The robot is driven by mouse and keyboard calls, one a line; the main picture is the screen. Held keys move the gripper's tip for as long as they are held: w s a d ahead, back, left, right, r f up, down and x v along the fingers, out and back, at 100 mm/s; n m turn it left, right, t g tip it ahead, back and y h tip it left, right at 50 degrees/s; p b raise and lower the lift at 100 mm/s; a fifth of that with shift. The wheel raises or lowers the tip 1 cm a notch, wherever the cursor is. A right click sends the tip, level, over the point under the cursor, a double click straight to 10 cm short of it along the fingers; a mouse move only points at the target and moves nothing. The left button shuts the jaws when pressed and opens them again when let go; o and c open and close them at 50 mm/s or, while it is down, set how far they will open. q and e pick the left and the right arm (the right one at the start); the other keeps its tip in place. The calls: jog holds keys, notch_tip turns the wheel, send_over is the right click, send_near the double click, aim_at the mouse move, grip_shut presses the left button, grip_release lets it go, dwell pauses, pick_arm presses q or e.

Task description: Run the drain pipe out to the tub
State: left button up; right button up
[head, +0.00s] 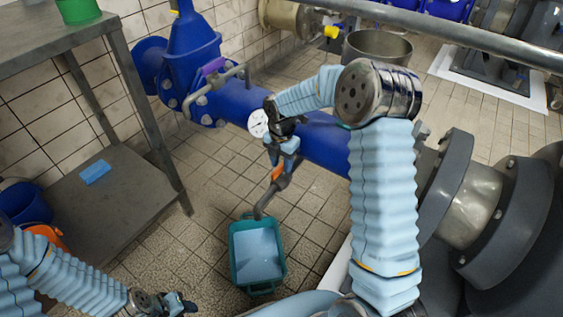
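A grey drain pipe (267,197) hangs below the big blue pipe (325,146), bent down to the left. Its lower end is over the far edge of a green tub (236,272) on the floor. The tub holds pale blue water. An orange part (278,173) sits on the drain pipe's upper stretch. My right gripper (284,146) points down just above this part, beside the blue pipe. Its fingers overlap the drain pipe's top, and their closure is unclear. My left gripper (184,303) is low at the left, away from the tub, its fingers too small to read.
A grey metal table (95,205) with a blue sponge (95,171) on its lower shelf stands left. A white gauge (258,123) and a blue valve (192,60) are on the pipe. Grey flanges (500,205) crowd the right. Tiled floor left of the tub is clear.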

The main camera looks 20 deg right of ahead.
grip_shut()
jog(key=shift+m, duration=0.3)
jog(key=m, duration=0.3)
jog(key=shift+m, duration=0.4)
jog(key=m, duration=0.4)
jog(key=shift+m, duration=0.3)
jog(key=m, duration=0.4)
jog(key=shift+m, duration=2.5)
